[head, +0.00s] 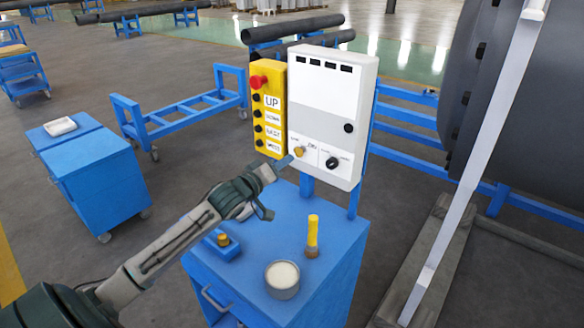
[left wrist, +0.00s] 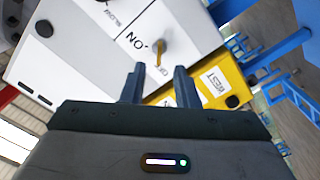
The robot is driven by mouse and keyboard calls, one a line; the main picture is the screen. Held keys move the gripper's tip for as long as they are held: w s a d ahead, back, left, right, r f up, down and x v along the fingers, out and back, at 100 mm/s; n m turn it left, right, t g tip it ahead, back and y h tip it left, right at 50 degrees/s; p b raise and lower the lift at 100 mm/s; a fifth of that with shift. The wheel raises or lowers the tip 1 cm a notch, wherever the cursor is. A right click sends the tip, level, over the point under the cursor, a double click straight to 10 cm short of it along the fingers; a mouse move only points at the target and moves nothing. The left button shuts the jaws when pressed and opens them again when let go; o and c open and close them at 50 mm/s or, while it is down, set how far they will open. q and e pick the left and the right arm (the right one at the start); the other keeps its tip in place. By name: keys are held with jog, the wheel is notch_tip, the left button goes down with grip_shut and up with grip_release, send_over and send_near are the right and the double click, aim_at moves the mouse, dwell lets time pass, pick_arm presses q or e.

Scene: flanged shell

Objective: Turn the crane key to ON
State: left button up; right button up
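The crane key is a small brass-yellow key (head: 299,152) low on the left of the white control panel (head: 314,105). In the left wrist view the key (left wrist: 159,53) stands out from the panel face between printed ON and OFF labels, which appear turned over. My left gripper (head: 280,164) is just in front of the panel, a little below and left of the key. In the left wrist view its two fingers (left wrist: 159,75) are apart, with the key ahead of the gap and nothing held. Whether they touch the key cannot be told. My right gripper is out of view.
A yellow button box (head: 270,135) with a red stop button adjoins the panel's left side. A black knob (head: 332,162) is right of the key. Below, a blue cabinet (head: 335,235) bears a yellow-handled tool (head: 312,232) and a round tin (head: 282,279). A large dark cylinder (head: 520,100) stands right.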

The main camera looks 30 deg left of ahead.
aim_at(296, 154)
pick_arm(q)
jog(key=w+b, duration=0.2)
jog(key=w, duration=0.1)
jog(key=shift+w+d+f, duration=0.1)
jog(key=shift+d+f, duration=0.05)
jog(key=shift+w+d+b, duration=0.1)
jog(key=shift+w+b, duration=0.4)
jog(key=shift+w, duration=0.2)
jog(key=shift+r, duration=0.2)
jog(key=shift+c, duration=0.5)
grip_shut()
